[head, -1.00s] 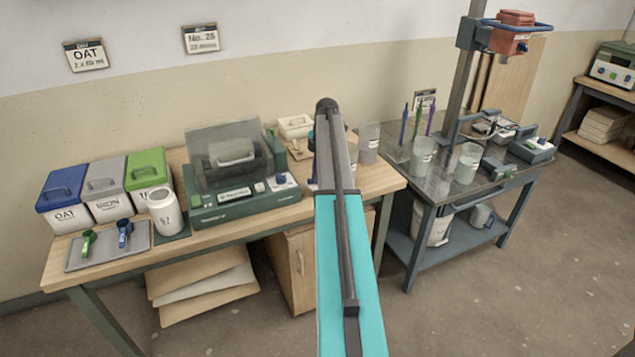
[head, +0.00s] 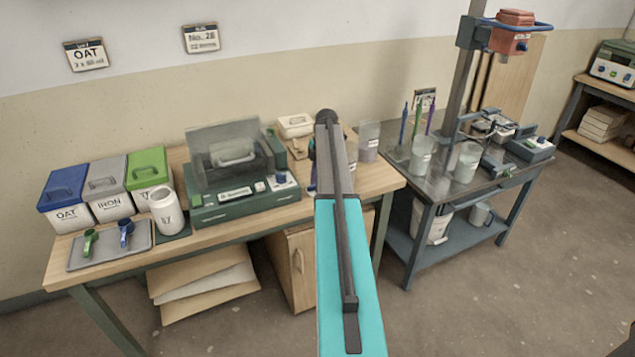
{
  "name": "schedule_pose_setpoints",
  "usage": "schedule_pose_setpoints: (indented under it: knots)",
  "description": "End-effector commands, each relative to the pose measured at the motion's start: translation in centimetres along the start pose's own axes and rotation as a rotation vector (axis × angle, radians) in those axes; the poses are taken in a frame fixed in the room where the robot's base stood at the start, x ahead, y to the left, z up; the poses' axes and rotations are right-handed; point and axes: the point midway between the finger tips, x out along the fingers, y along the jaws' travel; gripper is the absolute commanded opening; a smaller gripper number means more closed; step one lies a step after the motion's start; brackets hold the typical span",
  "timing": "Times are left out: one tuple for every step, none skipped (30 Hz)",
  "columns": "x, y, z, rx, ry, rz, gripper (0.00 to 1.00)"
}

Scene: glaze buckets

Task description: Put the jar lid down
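A white jar (head: 166,212) stands upright on a dark mat at the left part of the wooden table, right of the bins. Its top is too small to tell whether a lid is on it. I cannot make out a separate jar lid. My arm rises through the middle of the view and hides part of the table behind it. My gripper cannot be made out; a small dark blue shape (head: 312,165) shows at the arm's left edge, and I cannot tell what it is.
Blue, grey and green-lidded bins (head: 104,190) stand left of the jar, behind a grey tray (head: 80,262) with two scoops. A green balance (head: 240,200) with a clear cover stands right of it. A metal table (head: 470,185) at right holds several clear beakers.

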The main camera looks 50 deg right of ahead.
Motion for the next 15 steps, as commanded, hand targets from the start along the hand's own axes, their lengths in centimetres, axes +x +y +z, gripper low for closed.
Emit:
schedule_pose_setpoints:
  knots:
    - [0.0, 0.0, 0.0, 0.0, 0.0, 0.0, 0.29]
    - [0.0, 0.0, 0.0, 0.0, 0.0, 0.0, 0.29]
    - [0.0, 0.0, 0.0, 0.0, 0.0, 0.0, 0.29]
    - [0.0, 0.0, 0.0, 0.0, 0.0, 0.0, 0.29]
    - [0.0, 0.0, 0.0, 0.0, 0.0, 0.0, 0.29]
    - [0.0, 0.0, 0.0, 0.0, 0.0, 0.0, 0.29]
    - [0.0, 0.0, 0.0, 0.0, 0.0, 0.0, 0.29]
    - [-0.1, 0.0, 0.0, 0.0, 0.0, 0.0, 0.29]
    - [-0.2, 0.0, 0.0, 0.0, 0.0, 0.0, 0.29]
    - [-0.3, 0.0, 0.0, 0.0, 0.0, 0.0, 0.29]
    - [-0.4, 0.0, 0.0, 0.0, 0.0, 0.0, 0.29]
    - [-0.5, 0.0, 0.0, 0.0, 0.0, 0.001, 0.29]
    - [-0.6, 0.0, 0.0, 0.0, 0.0, 0.001, 0.29]
    - [-0.8, 0.1, 0.0, 0.001, -0.001, 0.002, 0.29]
    - [-1.1, 0.1, 0.0, 0.001, -0.001, 0.002, 0.29]
